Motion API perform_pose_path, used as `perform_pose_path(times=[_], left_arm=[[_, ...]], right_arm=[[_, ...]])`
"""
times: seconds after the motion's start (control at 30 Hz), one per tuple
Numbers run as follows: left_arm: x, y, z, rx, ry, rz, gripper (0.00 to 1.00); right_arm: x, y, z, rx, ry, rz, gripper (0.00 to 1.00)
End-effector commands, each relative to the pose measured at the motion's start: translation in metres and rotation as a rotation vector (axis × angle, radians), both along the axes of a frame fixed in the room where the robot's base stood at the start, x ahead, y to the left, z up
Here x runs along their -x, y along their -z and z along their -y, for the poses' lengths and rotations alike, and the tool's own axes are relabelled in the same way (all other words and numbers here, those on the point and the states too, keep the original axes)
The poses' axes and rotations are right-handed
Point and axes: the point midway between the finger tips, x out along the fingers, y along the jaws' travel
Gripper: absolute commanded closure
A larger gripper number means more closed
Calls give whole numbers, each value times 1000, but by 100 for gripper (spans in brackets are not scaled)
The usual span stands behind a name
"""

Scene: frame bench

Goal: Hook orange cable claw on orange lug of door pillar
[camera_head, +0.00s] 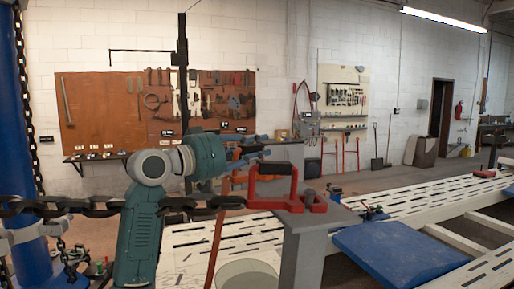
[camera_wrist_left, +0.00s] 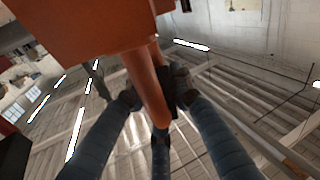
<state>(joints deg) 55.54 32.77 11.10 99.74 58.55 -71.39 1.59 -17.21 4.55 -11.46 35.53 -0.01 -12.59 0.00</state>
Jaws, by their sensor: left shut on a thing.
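My left gripper (camera_head: 253,151) is at the middle of the head view, beside the top of a grey post (camera_head: 297,248). In the left wrist view its blue fingers (camera_wrist_left: 158,100) are closed around an orange curved piece, which looks like the orange cable claw (camera_wrist_left: 147,82). The claw joins a large orange block (camera_wrist_left: 75,32) at the top of that view. In the head view, bits of orange (camera_head: 236,154) show between and behind the fingers. I cannot clearly pick out the orange lug on the door pillar. My right gripper is not in view.
A red clamp (camera_head: 315,204) sits on the grey post, and a black chain (camera_head: 95,206) runs to it from the blue column (camera_head: 25,150) at left. An orange strip (camera_head: 214,250) slants below. A white slotted bench frame (camera_head: 440,199) with a blue panel (camera_head: 398,250) lies right.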

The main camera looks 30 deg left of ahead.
Motion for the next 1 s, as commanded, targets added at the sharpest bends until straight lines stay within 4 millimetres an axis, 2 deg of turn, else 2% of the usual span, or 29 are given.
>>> perform_pose_path(times=[0.07,0.1,0.2,0.5,0.63,1.0], left_arm=[[1,-3,0,0,0,6,100],[1,-3,0,0,0,6,76],[1,-3,0,0,0,6,56],[0,2,0,-1,0,-5,56],[9,1,-4,-1,-2,-2,56],[79,2,-32,-3,-3,0,56]], right_arm=[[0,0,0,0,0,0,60],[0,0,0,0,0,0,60],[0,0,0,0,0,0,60],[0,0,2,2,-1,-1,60],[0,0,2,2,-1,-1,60],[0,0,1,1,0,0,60]])
